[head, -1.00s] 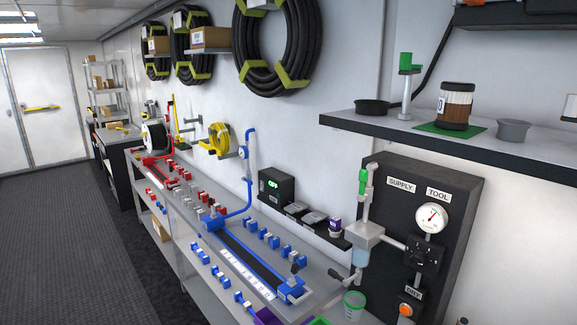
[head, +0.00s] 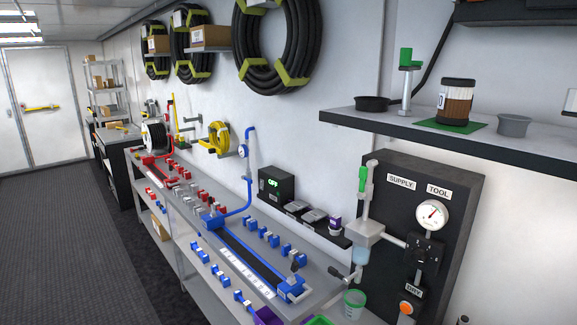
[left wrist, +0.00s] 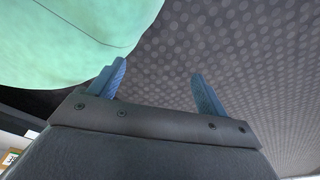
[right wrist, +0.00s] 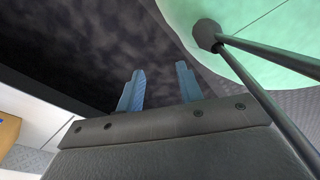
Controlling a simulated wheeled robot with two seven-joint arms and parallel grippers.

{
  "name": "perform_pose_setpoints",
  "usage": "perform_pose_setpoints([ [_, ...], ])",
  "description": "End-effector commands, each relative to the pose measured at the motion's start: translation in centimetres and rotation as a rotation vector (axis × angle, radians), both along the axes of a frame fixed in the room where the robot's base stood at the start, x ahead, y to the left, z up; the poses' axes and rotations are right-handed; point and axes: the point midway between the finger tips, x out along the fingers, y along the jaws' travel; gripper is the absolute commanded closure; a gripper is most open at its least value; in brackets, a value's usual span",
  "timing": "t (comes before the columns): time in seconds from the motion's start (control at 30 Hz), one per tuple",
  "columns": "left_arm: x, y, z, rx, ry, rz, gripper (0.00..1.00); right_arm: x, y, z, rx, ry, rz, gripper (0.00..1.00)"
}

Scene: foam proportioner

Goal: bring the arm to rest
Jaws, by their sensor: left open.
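My left gripper (left wrist: 158,85) shows in the left wrist view. Its two blue fingers stand wide apart with nothing between them, over the dark patterned floor. My right gripper (right wrist: 159,86) shows in the right wrist view. Its blue fingers are apart by a smaller gap, and nothing is between them. Neither gripper nor arm shows in the head view. Neither gripper is seen touching anything.
The grey bench (head: 328,285) carries red and blue fixtures, with a green-rimmed cup (head: 353,305) at its near end. A black panel with a gauge (head: 432,214) stands at the right. A shelf (head: 395,128) juts out above. Open floor (head: 70,240) lies left.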

Motion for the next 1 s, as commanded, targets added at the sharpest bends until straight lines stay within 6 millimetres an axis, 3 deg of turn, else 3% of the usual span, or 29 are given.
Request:
perform_pose_setpoints([
  [0.37, 5.0, -1.9, 1.6, -0.011, -0.009, 0.008, 0.23, 5.0, 1.9, 1.6, 0.012, -0.010, -0.008, 0.64],
  [0.63, 9.8, -3.8, 5.5, -0.025, -0.016, 0.016, 0.23, 9.9, 3.8, 5.5, 0.025, -0.016, -0.016, 0.64],
  [0.8, 11.2, -4.3, 7.6, -0.029, -0.016, 0.017, 0.23, 11.3, 4.3, 7.6, 0.030, -0.016, -0.017, 0.64],
  [1.0, 11.3, -4.4, 7.8, -0.030, -0.014, 0.018, 0.23, 11.4, 4.4, 7.9, 0.030, -0.014, -0.018, 0.64],
])
